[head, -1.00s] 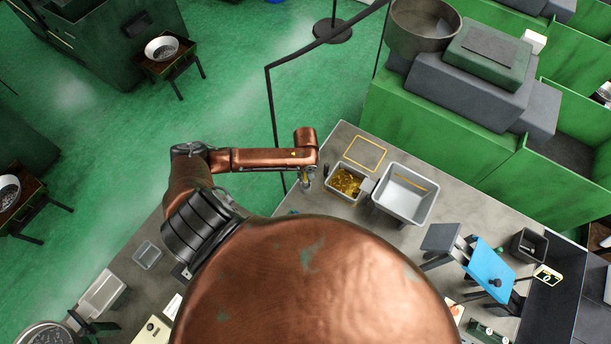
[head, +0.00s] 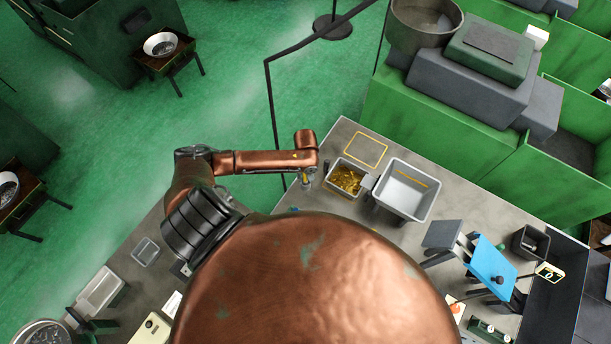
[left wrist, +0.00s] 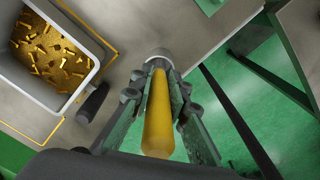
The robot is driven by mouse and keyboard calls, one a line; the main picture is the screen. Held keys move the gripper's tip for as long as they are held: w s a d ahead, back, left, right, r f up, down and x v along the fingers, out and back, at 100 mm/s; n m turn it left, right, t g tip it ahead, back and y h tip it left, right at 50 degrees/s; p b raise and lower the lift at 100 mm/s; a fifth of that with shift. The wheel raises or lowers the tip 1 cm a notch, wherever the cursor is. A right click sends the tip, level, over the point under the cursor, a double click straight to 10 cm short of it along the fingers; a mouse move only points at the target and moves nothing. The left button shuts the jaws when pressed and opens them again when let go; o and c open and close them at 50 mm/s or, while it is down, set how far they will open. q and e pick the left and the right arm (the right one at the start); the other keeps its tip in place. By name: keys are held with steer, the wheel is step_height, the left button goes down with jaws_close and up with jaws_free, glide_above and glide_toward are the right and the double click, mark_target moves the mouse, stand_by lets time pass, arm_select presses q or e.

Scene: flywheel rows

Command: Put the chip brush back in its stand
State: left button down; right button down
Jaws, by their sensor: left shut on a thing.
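My left gripper (left wrist: 160,100) is shut on a yellow handle, which I take for the chip brush (left wrist: 158,125); it lies between the two fingers in the left wrist view. A round grey piece (left wrist: 160,56) shows at the handle's far end; I cannot tell whether it is the stand or part of the brush. In the head view my left gripper (head: 305,180) hangs below the end of my copper arm, at the table's left edge beside the bin of brass pieces. The brush's bristles are hidden. My right gripper is not in view.
A grey bin of brass pieces (head: 328,184) stands right of the gripper, with an empty grey tray (head: 434,198) beyond it. A dark cylinder (left wrist: 93,102) lies by the bin. A yellow outline (head: 347,153) marks bare table (head: 343,131). A blue panel (head: 490,262) stands farther right.

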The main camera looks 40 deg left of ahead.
arm_select(q)
steer(key=shift+f, duration=0.4)
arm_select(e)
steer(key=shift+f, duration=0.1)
arm_select(q)
steer(key=c, duration=1.8)
jaws_free()
steer(key=shift+o, duration=0.2)
step_height(320, 180, up, 12)
steer(key=shift+r, duration=0.1)
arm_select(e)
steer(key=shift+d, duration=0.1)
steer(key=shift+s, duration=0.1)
